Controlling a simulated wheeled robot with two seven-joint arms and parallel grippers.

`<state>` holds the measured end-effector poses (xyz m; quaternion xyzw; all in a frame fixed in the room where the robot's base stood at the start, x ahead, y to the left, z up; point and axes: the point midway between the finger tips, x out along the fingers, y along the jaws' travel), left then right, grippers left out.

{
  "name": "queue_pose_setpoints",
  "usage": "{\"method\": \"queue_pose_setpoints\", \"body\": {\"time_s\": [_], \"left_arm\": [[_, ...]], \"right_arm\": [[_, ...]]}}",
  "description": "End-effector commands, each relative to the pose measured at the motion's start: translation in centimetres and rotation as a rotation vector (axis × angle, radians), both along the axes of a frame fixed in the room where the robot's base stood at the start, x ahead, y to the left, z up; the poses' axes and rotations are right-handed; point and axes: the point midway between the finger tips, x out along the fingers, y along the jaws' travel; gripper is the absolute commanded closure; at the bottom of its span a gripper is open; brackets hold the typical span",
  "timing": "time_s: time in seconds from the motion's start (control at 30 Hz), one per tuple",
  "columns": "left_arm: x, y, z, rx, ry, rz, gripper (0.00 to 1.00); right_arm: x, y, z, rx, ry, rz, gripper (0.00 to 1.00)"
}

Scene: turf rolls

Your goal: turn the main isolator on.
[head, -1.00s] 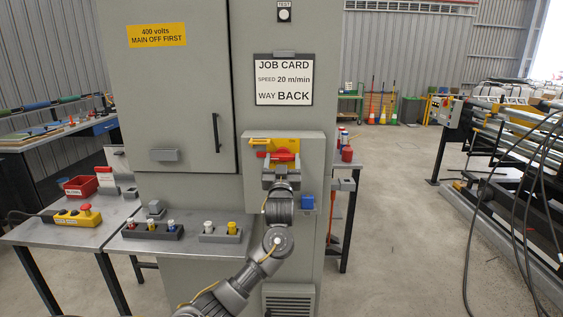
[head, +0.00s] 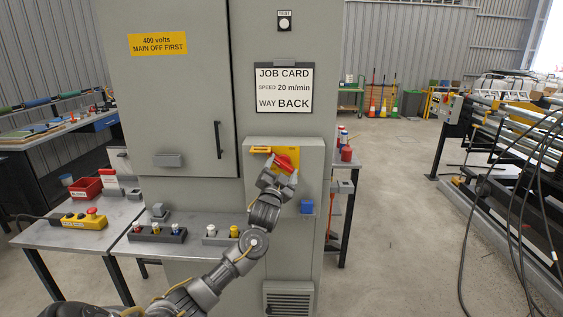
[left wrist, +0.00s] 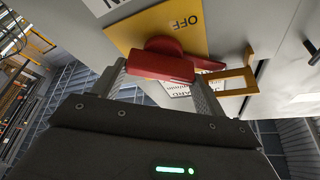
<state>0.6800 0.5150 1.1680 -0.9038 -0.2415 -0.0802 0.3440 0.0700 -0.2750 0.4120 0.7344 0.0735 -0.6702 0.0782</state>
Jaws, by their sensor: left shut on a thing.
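The main isolator has a red handle (head: 286,161) on a yellow plate (head: 294,151), set in a grey box on the cabinet front. The handle is tilted in the head view. My left gripper (head: 279,174) is shut on it, tilted with it. In the left wrist view the red handle (left wrist: 160,66) lies between the two fingers, and the yellow plate (left wrist: 127,36) behind it shows the word OFF upside down. A yellow bracket (left wrist: 236,82) sticks out beside the handle. Other plate markings are hidden. My right gripper is not in view.
A job card (head: 284,89) hangs above the isolator. A bench (head: 197,246) with coloured knobs and a yellow pendant (head: 85,220) stand left. The floor right of the cabinet is open.

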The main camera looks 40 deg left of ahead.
Motion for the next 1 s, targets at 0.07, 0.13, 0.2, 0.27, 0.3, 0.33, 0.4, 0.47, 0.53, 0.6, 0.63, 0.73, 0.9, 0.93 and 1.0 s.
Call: {"method": "queue_pose_setpoints", "body": {"time_s": [0.07, 0.13, 0.2, 0.27, 0.3, 0.33, 0.4, 0.47, 0.53, 0.6, 0.63, 0.73, 0.9, 0.93, 1.0], "left_arm": [[-0.1, 0.1, 0.5, 0.058, 0.047, 0.001, 0.50], [-0.1, 0.1, 0.4, 0.111, 0.087, 0.002, 0.50], [-0.1, 0.1, 0.5, 0.164, 0.126, 0.001, 0.50], [-0.1, 0.1, 0.5, 0.210, 0.161, 0.000, 0.50], [-0.1, 0.2, 0.5, 0.240, 0.185, 0.001, 0.50], [-0.1, 0.2, 0.5, 0.263, 0.201, 0.002, 0.50], [-0.1, 0.2, 0.5, 0.316, 0.243, 0.001, 0.50], [-0.1, 0.2, 0.5, 0.361, 0.276, 0.001, 0.50], [-0.1, 0.1, 0.5, 0.413, 0.316, 0.000, 0.50], [-0.1, 0.2, 0.5, 0.463, 0.354, 0.002, 0.50], [-0.1, 0.2, 0.5, 0.484, 0.369, 0.001, 0.50], [-0.1, 0.2, 0.4, 0.549, 0.420, 0.001, 0.50], [-0.1, 0.2, 0.3, 0.642, 0.491, 0.001, 0.50], [-0.1, 0.2, 0.3, 0.655, 0.500, 0.001, 0.50], [-0.1, 0.2, 0.3, 0.684, 0.522, 0.001, 0.50]], "right_arm": [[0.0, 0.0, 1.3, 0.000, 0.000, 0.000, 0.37], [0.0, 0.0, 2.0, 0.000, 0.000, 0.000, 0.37], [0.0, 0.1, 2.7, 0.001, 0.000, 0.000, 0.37], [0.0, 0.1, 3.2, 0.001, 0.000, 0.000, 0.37], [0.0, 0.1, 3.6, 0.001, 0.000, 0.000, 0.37], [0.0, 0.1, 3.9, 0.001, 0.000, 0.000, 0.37], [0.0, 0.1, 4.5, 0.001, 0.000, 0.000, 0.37], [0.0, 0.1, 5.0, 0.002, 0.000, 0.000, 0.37], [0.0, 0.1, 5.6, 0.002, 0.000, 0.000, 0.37], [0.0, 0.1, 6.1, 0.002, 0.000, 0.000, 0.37], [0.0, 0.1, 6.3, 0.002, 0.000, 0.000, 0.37], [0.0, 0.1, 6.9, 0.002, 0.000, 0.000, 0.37], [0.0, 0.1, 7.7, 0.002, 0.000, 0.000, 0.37], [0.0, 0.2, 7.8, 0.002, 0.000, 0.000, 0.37], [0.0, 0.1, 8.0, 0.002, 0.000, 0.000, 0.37]]}}
